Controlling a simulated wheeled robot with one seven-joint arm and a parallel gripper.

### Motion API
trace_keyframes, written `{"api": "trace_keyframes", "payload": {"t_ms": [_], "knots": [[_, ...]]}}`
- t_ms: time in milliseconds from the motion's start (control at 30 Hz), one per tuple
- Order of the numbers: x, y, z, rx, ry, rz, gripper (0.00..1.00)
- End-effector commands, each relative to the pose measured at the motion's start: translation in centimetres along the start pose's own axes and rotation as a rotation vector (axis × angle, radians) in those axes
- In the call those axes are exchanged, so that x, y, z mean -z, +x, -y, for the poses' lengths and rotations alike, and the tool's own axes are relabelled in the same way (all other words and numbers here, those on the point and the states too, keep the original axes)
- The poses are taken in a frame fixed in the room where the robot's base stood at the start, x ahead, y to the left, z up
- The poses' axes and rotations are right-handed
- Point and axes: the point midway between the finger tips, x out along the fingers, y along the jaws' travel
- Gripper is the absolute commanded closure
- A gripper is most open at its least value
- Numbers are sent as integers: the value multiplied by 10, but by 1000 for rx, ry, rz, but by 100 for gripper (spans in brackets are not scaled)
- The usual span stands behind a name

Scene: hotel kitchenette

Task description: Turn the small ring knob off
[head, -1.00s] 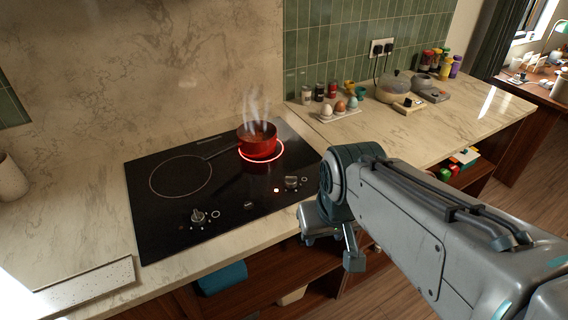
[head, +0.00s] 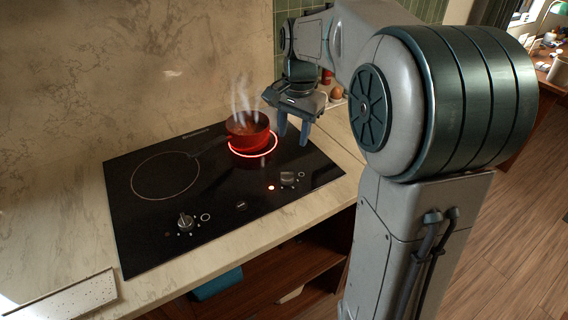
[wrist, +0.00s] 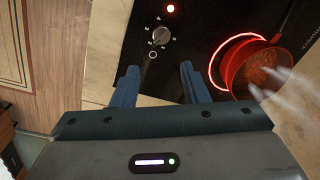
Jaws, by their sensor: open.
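The small ring's knob (head: 288,178) is at the front right of the black cooktop (head: 150,245), beside a lit red light (head: 271,188). In the wrist view the knob (wrist: 161,36) stands beyond my fingertips, roughly in line with the gap between them. The small ring (head: 270,150) glows red under a red pan (head: 247,132). My gripper (head: 294,133) is open and empty, pointing down above the right part of the cooktop, behind the knob and right of the pan. Its fingers also show in the wrist view (wrist: 158,72), apart from the knob.
The steaming pan stands close to my gripper, its handle toward the left. A second knob (head: 185,222) is at the front left, near the unlit large ring (head: 165,197). An egg (head: 336,92) shows behind my gripper. The cooktop's front middle is clear.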

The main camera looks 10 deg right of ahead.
Motion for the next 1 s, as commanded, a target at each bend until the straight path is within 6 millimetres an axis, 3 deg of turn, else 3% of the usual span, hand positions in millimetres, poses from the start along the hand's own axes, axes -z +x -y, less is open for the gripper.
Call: {"api": "trace_keyframes", "payload": {"t_ms": [167,700,1000], "knots": [[0,14,3,-2,3,5,59],[0,118,2,-2,4,4,59],[1,138,2,0,4,1,59]]}}
